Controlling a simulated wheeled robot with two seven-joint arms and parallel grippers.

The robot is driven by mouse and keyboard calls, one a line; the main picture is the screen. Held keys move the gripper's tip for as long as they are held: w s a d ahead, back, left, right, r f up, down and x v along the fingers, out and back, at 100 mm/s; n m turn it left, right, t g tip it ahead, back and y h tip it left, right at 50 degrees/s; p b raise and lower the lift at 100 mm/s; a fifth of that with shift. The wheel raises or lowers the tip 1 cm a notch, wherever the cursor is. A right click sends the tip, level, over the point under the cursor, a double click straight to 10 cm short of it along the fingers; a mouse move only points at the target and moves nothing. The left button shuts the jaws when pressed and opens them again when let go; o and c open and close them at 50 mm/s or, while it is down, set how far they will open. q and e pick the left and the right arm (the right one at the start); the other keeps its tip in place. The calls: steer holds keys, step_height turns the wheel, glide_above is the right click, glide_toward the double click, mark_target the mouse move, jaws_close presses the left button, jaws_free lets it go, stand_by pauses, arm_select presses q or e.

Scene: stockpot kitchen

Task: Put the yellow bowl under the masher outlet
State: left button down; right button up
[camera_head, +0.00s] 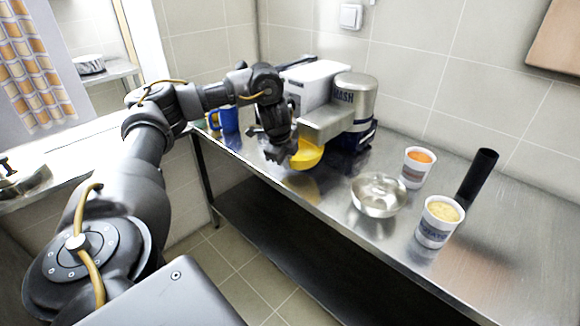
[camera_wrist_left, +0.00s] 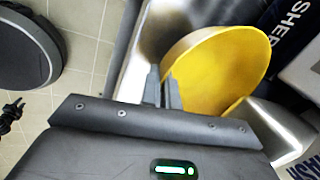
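The yellow bowl (camera_head: 308,154) is at the left part of the steel counter, directly below the jutting silver outlet arm of the masher (camera_head: 354,97), which is marked MASH. In the left wrist view the bowl (camera_wrist_left: 222,68) looks tilted to the camera, with its inside showing empty. My left gripper (camera_head: 281,153) is at the bowl's left side. In the left wrist view its two fingers (camera_wrist_left: 162,90) are close together at the bowl's rim and appear to pinch it. Whether the bowl touches the counter is hard to tell. My right gripper is not in view.
A blue mug (camera_head: 229,120) stands behind my left arm. A white container (camera_head: 314,82) stands by the masher.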

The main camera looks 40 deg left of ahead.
arm_select(q)
steer(key=shift+w+a, duration=0.2)
steer(key=shift+w, duration=0.8)
step_height(320, 180, down, 3)
steer(key=shift+s+r+b, duration=0.15)
steer(key=shift+b, duration=0.65)
steer(key=shift+f, duration=0.5)
steer(key=c, duration=2.1)
jaws_free()
steer(key=o, duration=0.5)
steer(key=shift+c, duration=0.2)
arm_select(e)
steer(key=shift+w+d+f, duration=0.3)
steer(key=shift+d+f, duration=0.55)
